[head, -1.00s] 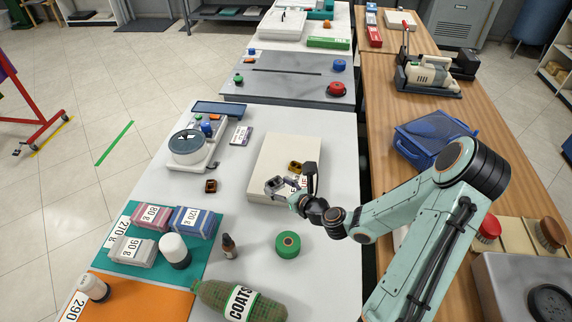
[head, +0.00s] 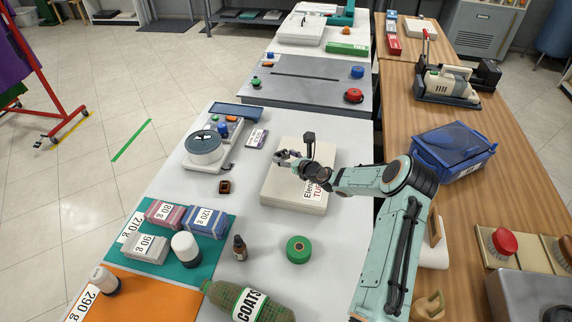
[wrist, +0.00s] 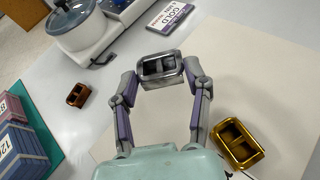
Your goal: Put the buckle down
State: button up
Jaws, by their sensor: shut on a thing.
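My gripper (wrist: 161,74) is shut on a grey metal buckle (wrist: 160,66), held between its two fingertips. In the head view my gripper (head: 284,155) is at the upper left edge of the cream box (head: 290,196); the held buckle is too small there to make out clearly. In the wrist view the buckle appears over the box's edge, and its height is hard to tell. A gold buckle (wrist: 238,142) lies on the box, right of my gripper. A brown buckle (head: 225,186) lies on the white table, left of the box; it also shows in the wrist view (wrist: 77,95).
White table between the brown buckle and the box is bare.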

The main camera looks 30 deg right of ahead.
aim_at(286, 170)
jog(key=shift+w+d+f, duration=0.1)
jog(key=shift+w+f, duration=0.05)
jog(key=shift+f, duration=0.8)
jog(key=shift+w+d+f, duration=0.1)
jog(key=shift+w+f, duration=0.05)
jog(key=shift+f, duration=0.75)
jog(key=shift+f, duration=0.15)
jog(key=o, duration=1.2)
